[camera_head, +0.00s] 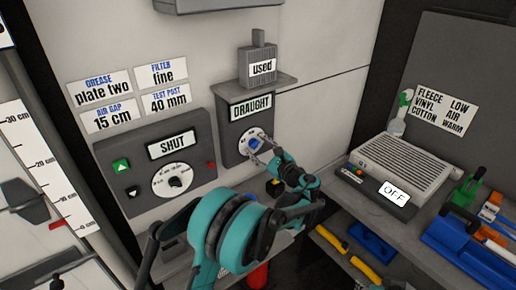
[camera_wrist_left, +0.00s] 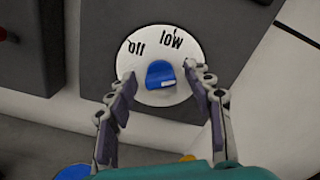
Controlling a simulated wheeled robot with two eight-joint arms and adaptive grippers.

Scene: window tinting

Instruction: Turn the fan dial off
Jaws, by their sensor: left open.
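The fan dial is a blue knob (camera_wrist_left: 160,74) on a white disc (camera_wrist_left: 182,62) marked "off" and "low". A pale mark shows on the knob's lower right side. In the head view the dial's disc (camera_head: 249,134) sits on the grey panel labelled DRAUGHT (camera_head: 232,146), partly covered by my gripper. My left gripper (camera_head: 256,145) is at the dial. In the left wrist view its open fingers (camera_wrist_left: 164,82) are on either side of the knob, with gaps visible between them and it. My right gripper is not in view.
A panel labelled SHUT (camera_head: 201,170) with another dial (camera_head: 174,182) is to the left. A "used" box (camera_head: 258,53) stands on the shelf above the DRAUGHT panel. A grey vented unit reading OFF (camera_head: 407,165) sits on the right bench, with a spray bottle (camera_head: 397,125) behind it.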

